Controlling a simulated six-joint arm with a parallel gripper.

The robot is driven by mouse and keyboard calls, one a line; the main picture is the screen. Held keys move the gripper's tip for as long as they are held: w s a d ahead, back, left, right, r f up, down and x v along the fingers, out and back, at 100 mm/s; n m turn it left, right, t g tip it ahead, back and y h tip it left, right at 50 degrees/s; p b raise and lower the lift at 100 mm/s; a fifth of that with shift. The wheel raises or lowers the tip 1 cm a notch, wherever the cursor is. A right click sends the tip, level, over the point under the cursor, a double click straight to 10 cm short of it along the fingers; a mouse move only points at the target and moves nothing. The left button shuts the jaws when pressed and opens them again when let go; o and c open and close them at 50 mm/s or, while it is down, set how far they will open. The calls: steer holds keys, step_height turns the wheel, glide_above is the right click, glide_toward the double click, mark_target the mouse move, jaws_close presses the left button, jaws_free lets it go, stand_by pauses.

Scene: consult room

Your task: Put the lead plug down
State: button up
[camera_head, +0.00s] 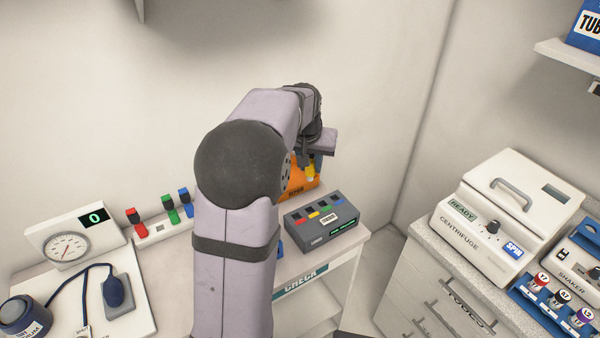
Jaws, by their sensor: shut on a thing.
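My gripper (317,158) hangs at the far side of the arm, above the back of the grey lead box. It is shut on a small yellow thing (310,173), which looks like the yellow lead plug. The plug shows in front of an orange box (297,188), and its lower end is hard to make out. Red (136,218), green (169,209) and blue (186,203) plugs stand upright in a white rack (157,235) at the left. The grey box (318,236) has coloured patches on top and a lit green display.
A gauge with a "0" display (70,245) and a blood pressure cuff set (70,305) lie at the left. My arm hides the table's middle. A centrifuge (505,220) and a rack of capped tubes (555,300) stand on the right counter, past a gap.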

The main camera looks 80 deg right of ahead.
steer(key=w+d+f+b, duration=0.4)
steer(key=w+d+f, duration=0.3)
steer(key=w+d, duration=0.35)
steer(key=shift+w+a+f+p, duration=0.1)
steer(key=shift+f+p, duration=0.4)
steer(key=shift+f, duration=1.2)
steer(key=shift+w+a+f+p, duration=0.1)
steer(key=shift+f+p, duration=0.4)
steer(key=shift+f, duration=1.2)
steer(key=shift+w+a+f+p, duration=0.1)
steer(key=shift+f+p, duration=0.4)
steer(key=shift+f, duration=1.2)
steer(key=shift+f, duration=0.15)
steer(key=o, duration=1.1)
steer(key=shift+c, duration=0.2)
